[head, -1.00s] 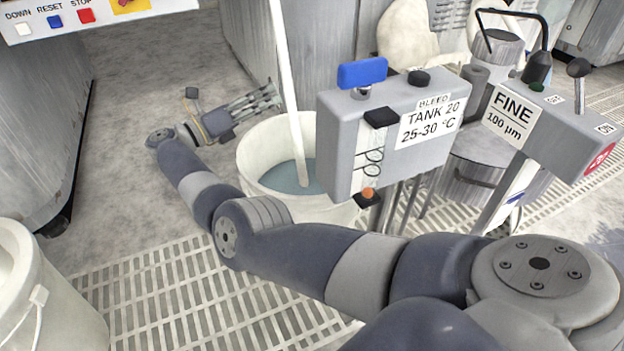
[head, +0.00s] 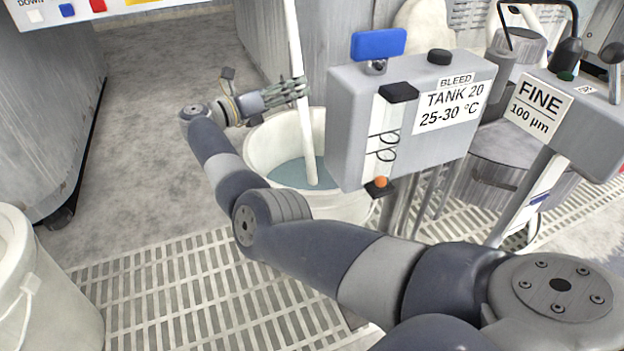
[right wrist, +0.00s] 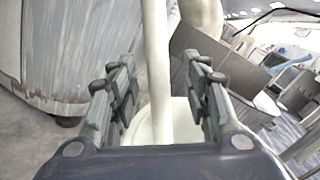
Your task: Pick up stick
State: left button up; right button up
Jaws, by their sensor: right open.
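The stick is a long white pole (head: 300,95) standing tilted in a white bucket (head: 262,150) of bluish liquid, its lower end in the liquid. My right gripper (head: 300,88) is at the pole's upper part, above the bucket's rim. In the right wrist view the pole (right wrist: 156,75) runs upright between the two open fingers of my right gripper (right wrist: 160,90), with a gap on each side. The bucket shows behind the fingers. My left gripper is not in view.
A grey box marked TANK 20 (head: 350,125) stands right of the bucket, close to my arm. A FINE 100 µm box (head: 590,130) is farther right. Another white bucket (head: 60,300) is at lower left. Grey floor is clear at left.

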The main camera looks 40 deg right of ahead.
aim_at(301, 86)
jog(key=shift+w+d+f+b, duration=0.15)
jog(key=shift+d+b, duration=0.2)
jog(key=shift+d, duration=0.25)
jog(key=shift+s+d+f+b, duration=0.15)
jog(key=shift+d+b, duration=0.2)
jog(key=shift+d, duration=0.25)
jog(key=shift+w+d+r, duration=0.15)
jog(key=shift+d+r, duration=0.05)
jog(key=shift+d, duration=0.1)
grip_shut()
jog(key=shift+r, duration=0.1)
